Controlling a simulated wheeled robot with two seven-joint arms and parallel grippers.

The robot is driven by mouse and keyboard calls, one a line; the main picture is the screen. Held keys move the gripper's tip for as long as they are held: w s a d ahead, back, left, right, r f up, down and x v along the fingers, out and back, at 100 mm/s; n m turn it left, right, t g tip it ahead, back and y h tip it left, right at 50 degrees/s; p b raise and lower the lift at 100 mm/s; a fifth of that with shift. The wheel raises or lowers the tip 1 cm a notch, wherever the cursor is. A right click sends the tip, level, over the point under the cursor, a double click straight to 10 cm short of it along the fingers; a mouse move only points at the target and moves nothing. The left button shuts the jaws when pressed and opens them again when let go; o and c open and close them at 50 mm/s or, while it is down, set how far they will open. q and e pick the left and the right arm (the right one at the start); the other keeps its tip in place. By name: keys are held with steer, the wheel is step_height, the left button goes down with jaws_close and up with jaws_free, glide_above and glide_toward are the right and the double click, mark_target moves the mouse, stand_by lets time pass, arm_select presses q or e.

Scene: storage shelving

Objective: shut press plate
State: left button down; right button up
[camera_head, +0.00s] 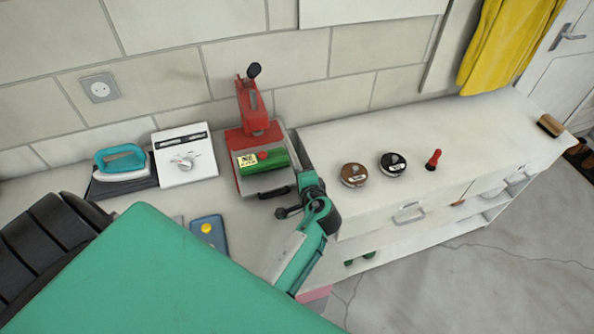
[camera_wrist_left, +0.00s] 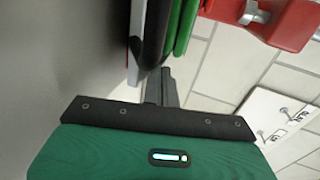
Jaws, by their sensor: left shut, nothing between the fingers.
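The press (camera_head: 250,120) stands against the wall in the head view, with a red body, an upright red lever with a black knob, and a green part with a yellow label above a grey base. A black handle (camera_head: 273,193) is at its front. My left gripper (camera_head: 287,211) is shut and empty, just in front and to the right of this handle. In the left wrist view, my shut fingers (camera_wrist_left: 165,82) are close to the edges of a dark plate and green parts (camera_wrist_left: 180,28); I cannot tell whether they touch. Red press parts (camera_wrist_left: 290,18) show at upper right. My right gripper is not in view.
A teal iron (camera_head: 121,160) and a white panel with a knob (camera_head: 184,155) are left of the press. Two round tins (camera_head: 354,175) (camera_head: 393,164) and a red-topped item (camera_head: 433,160) are on the white counter at right. My arm covers the lower left.

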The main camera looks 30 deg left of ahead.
mark_target(290, 156)
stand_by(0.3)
arm_select(q)
steer(key=w+a, duration=0.3)
steer(key=shift+a, duration=0.3)
steer(key=shift+r, duration=0.15)
